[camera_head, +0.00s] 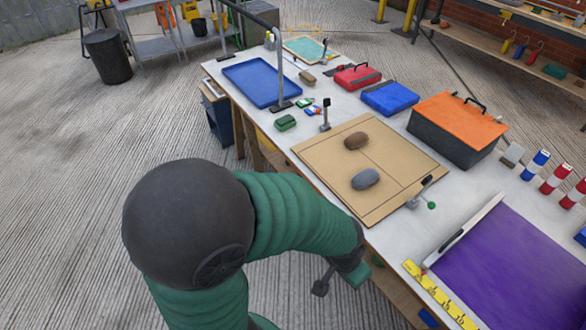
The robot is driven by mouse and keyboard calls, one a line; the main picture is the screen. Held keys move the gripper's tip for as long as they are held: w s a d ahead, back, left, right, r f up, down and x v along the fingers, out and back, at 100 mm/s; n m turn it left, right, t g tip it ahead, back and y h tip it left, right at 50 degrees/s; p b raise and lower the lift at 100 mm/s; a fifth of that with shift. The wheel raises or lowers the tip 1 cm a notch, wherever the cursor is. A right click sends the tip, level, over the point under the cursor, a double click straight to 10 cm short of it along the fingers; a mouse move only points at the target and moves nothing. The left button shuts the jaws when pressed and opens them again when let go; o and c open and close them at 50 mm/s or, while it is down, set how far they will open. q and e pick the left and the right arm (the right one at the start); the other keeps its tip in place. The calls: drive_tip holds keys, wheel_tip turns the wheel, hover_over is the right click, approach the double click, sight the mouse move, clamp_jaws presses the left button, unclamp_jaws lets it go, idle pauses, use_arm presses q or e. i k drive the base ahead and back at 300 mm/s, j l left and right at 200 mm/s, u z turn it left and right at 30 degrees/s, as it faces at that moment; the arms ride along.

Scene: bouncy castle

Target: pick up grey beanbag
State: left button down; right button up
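The grey beanbag (365,179) is a rounded oval lying on a tan board (320,160) on the white table. My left arm, green with a dark round joint, comes in from the lower left and bends down beside the table's near edge. Part of my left gripper (322,286) shows as a dark piece below the table edge, apart from the beanbag. Its fingers are too hidden to tell open from shut. My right gripper is not in view.
A brown beanbag (356,140) lies just behind the grey one. A small clamp with a green knob (431,205) sits at the board's right edge. An orange-lidded toolbox (458,128), a blue tray (262,82) and a purple sheet (515,270) surround the board.

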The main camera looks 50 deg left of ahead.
sight(368, 177)
drive_tip(key=u, duration=1)
drive_tip(key=i+j+u, duration=0.25)
drive_tip(key=i, duration=0.45)
drive_tip(key=i+j+u, duration=0.2)
drive_tip(key=i, duration=0.5)
